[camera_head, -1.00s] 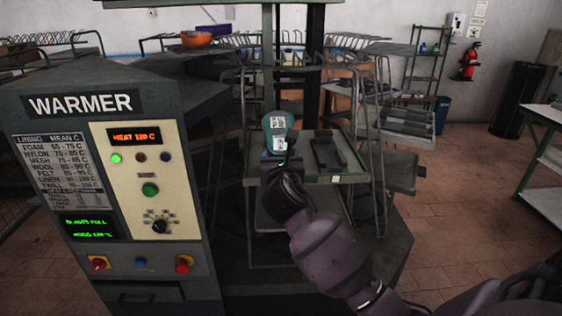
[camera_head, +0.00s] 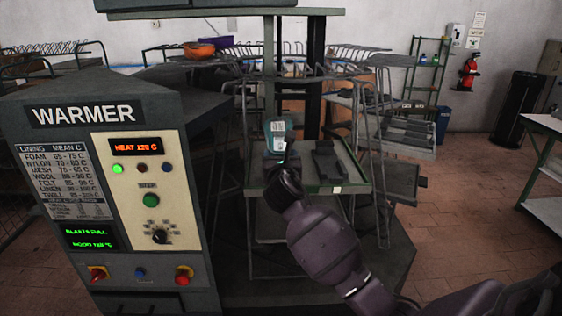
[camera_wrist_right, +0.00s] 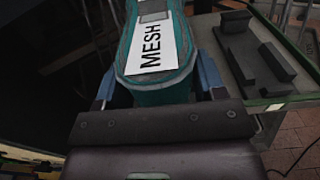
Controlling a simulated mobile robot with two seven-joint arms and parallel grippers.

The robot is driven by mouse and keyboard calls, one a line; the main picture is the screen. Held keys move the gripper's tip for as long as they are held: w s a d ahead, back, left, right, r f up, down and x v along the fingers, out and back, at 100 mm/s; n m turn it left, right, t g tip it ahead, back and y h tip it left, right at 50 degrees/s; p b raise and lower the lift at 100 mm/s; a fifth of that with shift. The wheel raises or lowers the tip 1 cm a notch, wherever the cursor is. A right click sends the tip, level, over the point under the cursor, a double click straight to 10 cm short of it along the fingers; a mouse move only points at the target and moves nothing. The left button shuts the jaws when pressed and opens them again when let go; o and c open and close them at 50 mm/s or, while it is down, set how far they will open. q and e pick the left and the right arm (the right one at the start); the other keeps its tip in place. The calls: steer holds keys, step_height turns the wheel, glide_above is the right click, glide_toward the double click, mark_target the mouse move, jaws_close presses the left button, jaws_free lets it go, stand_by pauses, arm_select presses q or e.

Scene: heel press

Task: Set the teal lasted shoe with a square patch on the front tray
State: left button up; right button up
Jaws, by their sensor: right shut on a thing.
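The teal lasted shoe (camera_head: 276,130) is in my right gripper (camera_head: 281,160), close to the front tray's left side. In the right wrist view the shoe (camera_wrist_right: 125,72) lies between the two blue fingers of the right gripper (camera_wrist_right: 158,82). It carries a white label reading MESH and a grey square patch (camera_wrist_right: 153,14). The front tray (camera_head: 337,189) is a flat tray with a green rim, and its rim shows right of the shoe in the wrist view (camera_wrist_right: 280,97). I cannot tell whether the shoe touches it. My left gripper is not in view.
Dark blocks (camera_head: 327,163) stand on the tray's right part. The warmer cabinet (camera_head: 85,115) stands close on the left. Wire racks (camera_head: 372,130) surround the tray's back and right. Open floor lies to the right, before a green-legged table (camera_head: 545,160).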

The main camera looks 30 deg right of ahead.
steer(key=shift+x, duration=1.95)
steer(key=shift+w+d+f+b, duration=0.4)
steer(key=shift+w+b, duration=0.3)
steer(key=shift+b, duration=0.35)
steer(key=shift+b+x, duration=0.8)
steer(key=shift+b, duration=0.25)
steer(key=shift+f, duration=0.6)
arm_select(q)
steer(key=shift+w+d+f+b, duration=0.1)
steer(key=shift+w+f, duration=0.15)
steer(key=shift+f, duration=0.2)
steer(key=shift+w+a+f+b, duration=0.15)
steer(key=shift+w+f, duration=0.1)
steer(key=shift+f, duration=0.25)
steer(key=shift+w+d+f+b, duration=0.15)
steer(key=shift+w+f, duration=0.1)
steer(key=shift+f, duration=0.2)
arm_select(e)
steer(key=shift+f, duration=0.75)
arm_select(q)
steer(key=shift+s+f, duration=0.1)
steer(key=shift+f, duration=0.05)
arm_select(e)
steer(key=shift+f, duration=0.75)
steer(key=o, duration=1.6)
steer(key=shift+f, duration=0.25)
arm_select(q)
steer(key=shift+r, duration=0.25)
arm_select(e)
steer(key=v, duration=1.1)
